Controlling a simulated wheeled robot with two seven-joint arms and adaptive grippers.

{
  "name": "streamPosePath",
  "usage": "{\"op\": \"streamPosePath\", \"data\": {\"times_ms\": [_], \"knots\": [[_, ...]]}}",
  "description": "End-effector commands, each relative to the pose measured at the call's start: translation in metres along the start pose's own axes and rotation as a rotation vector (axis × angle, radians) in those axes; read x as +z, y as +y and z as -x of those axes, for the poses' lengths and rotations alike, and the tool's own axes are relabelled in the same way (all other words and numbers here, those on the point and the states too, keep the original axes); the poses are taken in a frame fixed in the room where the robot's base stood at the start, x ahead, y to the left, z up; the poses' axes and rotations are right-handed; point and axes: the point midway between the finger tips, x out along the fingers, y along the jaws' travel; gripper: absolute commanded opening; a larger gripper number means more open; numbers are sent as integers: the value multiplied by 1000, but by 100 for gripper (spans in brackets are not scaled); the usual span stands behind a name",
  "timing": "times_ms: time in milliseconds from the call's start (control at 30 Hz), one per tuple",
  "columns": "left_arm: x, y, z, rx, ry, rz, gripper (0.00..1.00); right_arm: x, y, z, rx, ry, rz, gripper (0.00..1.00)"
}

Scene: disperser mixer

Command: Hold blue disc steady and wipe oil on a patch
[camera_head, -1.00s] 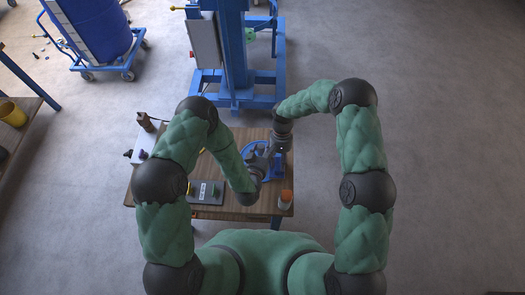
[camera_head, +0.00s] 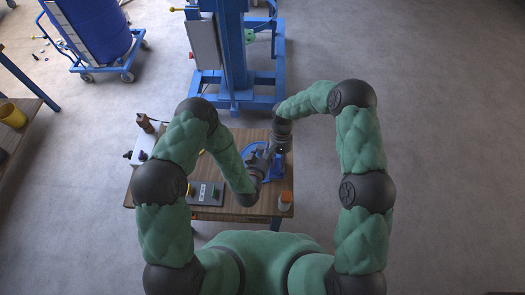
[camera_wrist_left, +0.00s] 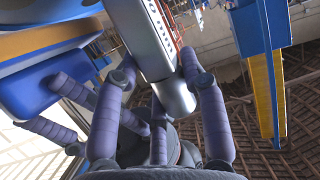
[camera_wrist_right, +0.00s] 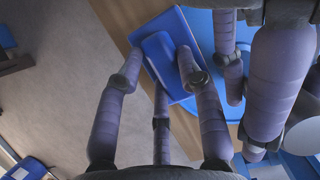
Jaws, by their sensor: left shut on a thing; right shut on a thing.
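In the head view, a blue disc (camera_head: 268,173) on the wooden table is partly covered by my grippers, and its broad surface also shows in the right wrist view (camera_wrist_right: 207,35). My left gripper (camera_head: 265,152) is over the disc. In the left wrist view its fingers (camera_wrist_left: 165,85) close around a silver cylindrical part (camera_wrist_left: 150,40). My right gripper (camera_head: 281,152) is at the disc's right side. In the right wrist view its fingers (camera_wrist_right: 160,85) are shut on a flat blue rectangular piece (camera_wrist_right: 158,45). Whether that piece touches the disc is unclear.
The blue mixer column (camera_head: 235,60) stands behind. A blue barrel (camera_head: 92,28) on a cart is at the back left. Floor at the right is clear.

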Motion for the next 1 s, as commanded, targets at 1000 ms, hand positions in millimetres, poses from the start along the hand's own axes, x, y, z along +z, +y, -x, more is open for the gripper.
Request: {"op": "streamPosePath", "data": {"times_ms": [1000], "knots": [[-2,0,-1,0,4,1,10,6,-3,-2,0,0,0,11]]}}
